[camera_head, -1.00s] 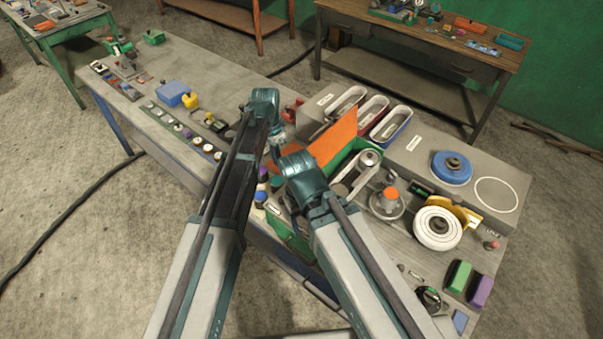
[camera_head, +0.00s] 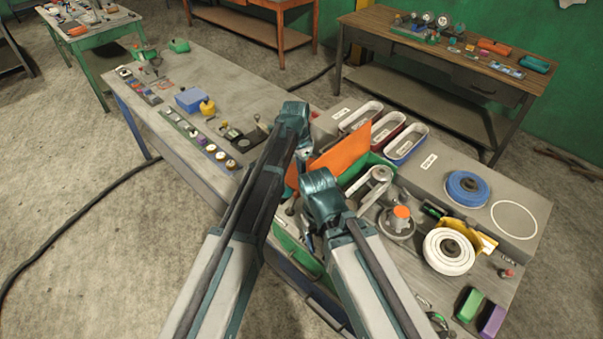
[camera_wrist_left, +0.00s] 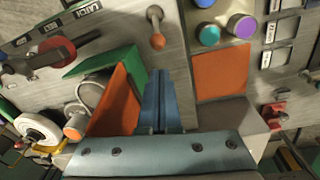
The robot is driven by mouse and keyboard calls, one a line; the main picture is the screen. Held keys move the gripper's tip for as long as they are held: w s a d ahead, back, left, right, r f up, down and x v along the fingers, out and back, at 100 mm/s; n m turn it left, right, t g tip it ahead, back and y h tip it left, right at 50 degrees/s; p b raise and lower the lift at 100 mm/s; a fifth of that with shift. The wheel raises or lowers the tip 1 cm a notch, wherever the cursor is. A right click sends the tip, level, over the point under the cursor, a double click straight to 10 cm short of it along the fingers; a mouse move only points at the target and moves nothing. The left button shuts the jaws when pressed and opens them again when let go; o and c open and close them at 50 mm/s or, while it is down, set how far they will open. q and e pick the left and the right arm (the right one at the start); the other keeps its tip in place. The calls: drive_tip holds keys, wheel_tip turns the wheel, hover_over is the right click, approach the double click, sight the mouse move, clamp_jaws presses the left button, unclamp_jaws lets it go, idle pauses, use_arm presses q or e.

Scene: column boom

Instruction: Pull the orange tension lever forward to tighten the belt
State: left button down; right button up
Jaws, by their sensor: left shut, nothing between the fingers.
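A small lever with an orange ball end (camera_wrist_left: 157,41) and a pale stem shows at the top middle of the left wrist view. My left gripper (camera_wrist_left: 158,73) is shut and empty, its blue fingers just short of the orange ball in the picture. I cannot tell whether they touch. An upright orange panel (camera_head: 347,152) stands beside the belt (camera_head: 370,188) and its pulleys in the head view. The panel also shows left of my fingers in the left wrist view (camera_wrist_left: 116,104). My right gripper is hidden behind its own wrist.
An orange-capped round part (camera_head: 401,212), a white wheel (camera_head: 448,251) and a blue disc (camera_head: 467,188) stand right of the belt. Oval trays (camera_head: 406,143) lie behind the panel. A red-knobbed dark handle (camera_wrist_left: 57,50) is at the upper left in the wrist view.

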sight(294, 202)
use_arm(q)
drive_tip(key=f+b, duration=0.4)
drive_tip(key=f, duration=0.1)
drive_tip(key=f+b, duration=0.2)
drive_tip(key=shift+d+f+b, duration=0.25)
drive_tip(key=shift+b, duration=0.1)
drive_tip(key=shift+s, duration=0.1)
drive_tip(key=shift+s+a+h, duration=0.15)
drive_tip(key=shift+s+h, duration=0.05)
drive_tip(key=shift+h, duration=0.1)
drive_tip(key=shift+s+a+r+t+h, duration=0.15)
drive_tip(key=shift+t+h, duration=0.15)
drive_tip(key=shift+t, duration=0.2)
drive_tip(key=shift+r+t, duration=0.1)
drive_tip(key=shift+t, duration=0.2)
